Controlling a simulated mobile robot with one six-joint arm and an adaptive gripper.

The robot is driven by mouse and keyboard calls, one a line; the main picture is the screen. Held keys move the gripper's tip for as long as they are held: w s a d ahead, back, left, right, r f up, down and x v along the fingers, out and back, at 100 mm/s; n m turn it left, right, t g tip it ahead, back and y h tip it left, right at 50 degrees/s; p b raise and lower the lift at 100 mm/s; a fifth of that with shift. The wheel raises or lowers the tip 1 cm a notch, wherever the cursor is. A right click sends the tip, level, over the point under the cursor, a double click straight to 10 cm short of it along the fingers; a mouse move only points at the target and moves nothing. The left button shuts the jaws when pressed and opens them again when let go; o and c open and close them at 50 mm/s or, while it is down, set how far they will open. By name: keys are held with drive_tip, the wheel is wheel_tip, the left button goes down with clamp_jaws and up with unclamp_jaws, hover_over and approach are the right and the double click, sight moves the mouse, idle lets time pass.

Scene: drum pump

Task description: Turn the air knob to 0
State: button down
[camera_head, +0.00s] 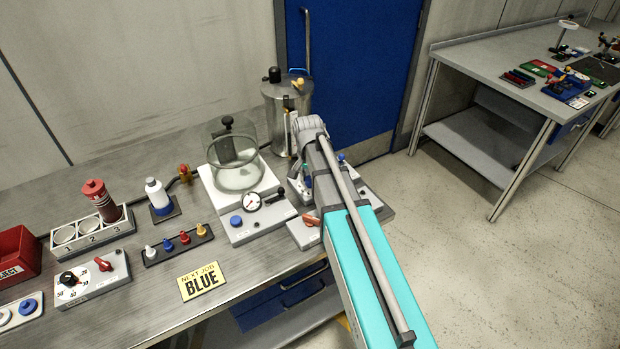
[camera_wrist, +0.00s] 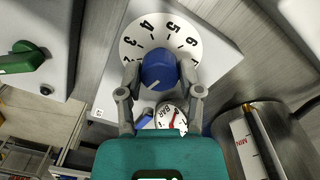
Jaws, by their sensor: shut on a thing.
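In the wrist view a blue knob (camera_wrist: 158,70) sits on a round white dial (camera_wrist: 134,42) with black numbers; 3 to 6 are legible. A white mark on the knob's face points to the lower left. No air label and no 0 are readable; the lower dial is covered. My gripper (camera_wrist: 160,76) is shut on the blue knob, one finger on each side. In the head view my arm hides the gripper and most of the grey unit (camera_head: 376,205) beneath it.
A gauge (camera_wrist: 170,117) marked BAR, with a red needle, is just below the knob. A green handle (camera_wrist: 22,58) is at left and a metal vessel (camera_wrist: 265,135) at right. In the head view, a glass chamber (camera_head: 233,160) and a steel canister (camera_head: 285,105) stand close to my arm.

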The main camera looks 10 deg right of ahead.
drive_tip(key=n, duration=0.4)
drive_tip(key=shift+s+n, duration=0.1)
drive_tip(key=shift+n, duration=2.1)
drive_tip(key=shift+c, duration=1.3)
unclamp_jaws()
drive_tip(key=shift+m, duration=0.4)
